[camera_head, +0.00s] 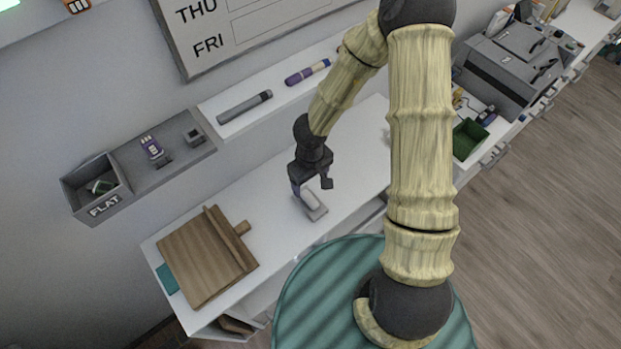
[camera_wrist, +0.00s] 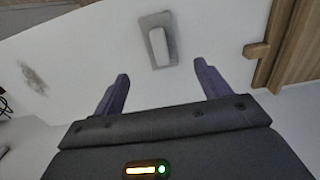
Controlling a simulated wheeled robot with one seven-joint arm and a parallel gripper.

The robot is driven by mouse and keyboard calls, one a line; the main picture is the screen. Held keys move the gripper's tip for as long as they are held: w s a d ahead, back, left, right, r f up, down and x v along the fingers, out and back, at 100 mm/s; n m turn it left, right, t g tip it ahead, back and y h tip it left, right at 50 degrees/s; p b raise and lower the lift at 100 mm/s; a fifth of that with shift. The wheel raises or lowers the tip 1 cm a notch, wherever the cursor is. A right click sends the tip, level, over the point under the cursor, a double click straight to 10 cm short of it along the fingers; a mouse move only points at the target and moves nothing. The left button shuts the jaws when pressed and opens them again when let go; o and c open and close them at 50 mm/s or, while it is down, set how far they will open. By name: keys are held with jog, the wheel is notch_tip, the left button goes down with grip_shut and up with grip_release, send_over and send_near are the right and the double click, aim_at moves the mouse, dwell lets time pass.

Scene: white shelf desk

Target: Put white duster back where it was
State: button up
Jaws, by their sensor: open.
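The white duster (camera_head: 311,200) is a small, pale, rounded block on the white desk top. It lies on a flat grey rectangular base (camera_head: 318,214). In the wrist view the duster (camera_wrist: 158,46) and grey base (camera_wrist: 171,22) are ahead of the fingertips, roughly centred between them. My gripper (camera_head: 303,190) is just above and beside the duster in the head view, hiding part of it. In the wrist view my gripper (camera_wrist: 161,77) has its two purple fingers wide apart with nothing between them.
A wooden board (camera_head: 205,258) lies at the desk's left end. A wall shelf (camera_head: 265,100) holds a grey stick and a purple marker. A grey box labelled FLAT (camera_head: 100,190) is at left. A dark smudge (camera_wrist: 34,80) marks the white surface. Bare desk surrounds the duster.

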jog(key=w+d+r+m+t+y, duration=0.1)
jog(key=w+r+t, duration=0.1)
jog(key=r, duration=0.3)
jog(key=w+d+r+m+t+y, duration=0.1)
jog(key=w+d+r+t, duration=0.1)
jog(key=r, duration=0.4)
jog(key=s+d+r+m+g+h, duration=0.1)
jog(key=s+d+r+m, duration=0.3)
jog(key=s+d+r, duration=0.4)
jog(key=shift+s+d+r+m+h, duration=0.25)
jog(key=shift+s+r+m+h, duration=0.2)
jog(key=shift+s, duration=0.5)
jog(key=shift+r, duration=0.1)
